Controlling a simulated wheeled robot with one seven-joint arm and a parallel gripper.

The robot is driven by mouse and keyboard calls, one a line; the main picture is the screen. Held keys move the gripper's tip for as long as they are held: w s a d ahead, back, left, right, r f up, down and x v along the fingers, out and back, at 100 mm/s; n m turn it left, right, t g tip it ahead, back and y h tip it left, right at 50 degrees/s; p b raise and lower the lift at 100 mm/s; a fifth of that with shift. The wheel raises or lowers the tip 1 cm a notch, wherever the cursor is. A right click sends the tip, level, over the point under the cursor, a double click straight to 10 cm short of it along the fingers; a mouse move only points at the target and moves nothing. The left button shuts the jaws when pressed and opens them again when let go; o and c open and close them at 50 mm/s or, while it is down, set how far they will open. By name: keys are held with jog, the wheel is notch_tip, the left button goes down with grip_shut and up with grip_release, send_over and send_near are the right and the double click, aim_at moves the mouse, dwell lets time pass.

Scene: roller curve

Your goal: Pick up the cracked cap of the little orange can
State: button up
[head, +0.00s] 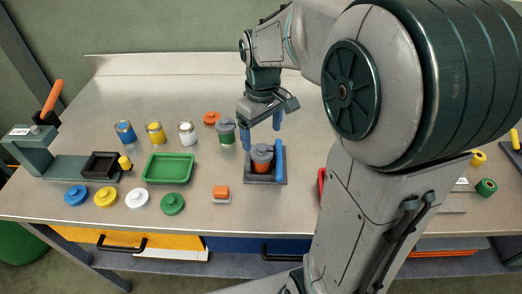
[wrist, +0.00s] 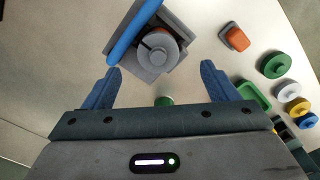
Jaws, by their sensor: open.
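The little orange can (head: 262,167) stands in a dark grey holder (head: 278,180) with a blue bar (head: 280,160) along its right side. A grey cap (head: 262,150) sits on top of the can. In the wrist view the cap (wrist: 158,52) is round with a raised middle and a dark crack line on its left; a bit of orange shows beside it. My gripper (head: 262,138) is open and empty, its blue fingers above and behind the can in the head view. In the wrist view the gripper (wrist: 161,72) has its fingertips apart, short of the cap.
A green can (head: 227,137) with a grey top stands left of my gripper, near an orange lid (head: 211,118). A green tray (head: 169,168), several coloured cans and lids, and an orange block (head: 221,192) lie to the left. Bare table surrounds the holder's front.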

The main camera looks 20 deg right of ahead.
aim_at(261, 147)
jog(key=shift+w+f+p, duration=0.15)
jog(key=shift+f, duration=1.25)
jog(key=shift+w+f+p, duration=0.15)
jog(key=shift+f, duration=1.2)
jog(key=c, duration=1.2)
jog(key=shift+r, duration=0.1)
jog(key=shift+r, duration=0.55)
notch_tip(261, 147, up, 3)
jog(key=shift+f, duration=0.1)
jog(key=w+d+r+p, duration=0.1)
jog(key=w+d+r, duration=0.1)
jog(key=d+r, duration=0.1)
jog(key=w+d+r, duration=0.2)
jog(key=d+r, duration=0.1)
jog(key=r, duration=0.1)
jog(key=w+d+r+p, duration=0.1)
jog(key=w+d+r, duration=0.2)
jog(key=r, duration=0.1)
jog(key=shift+d+p, duration=0.15)
jog(key=shift+p, duration=0.2)
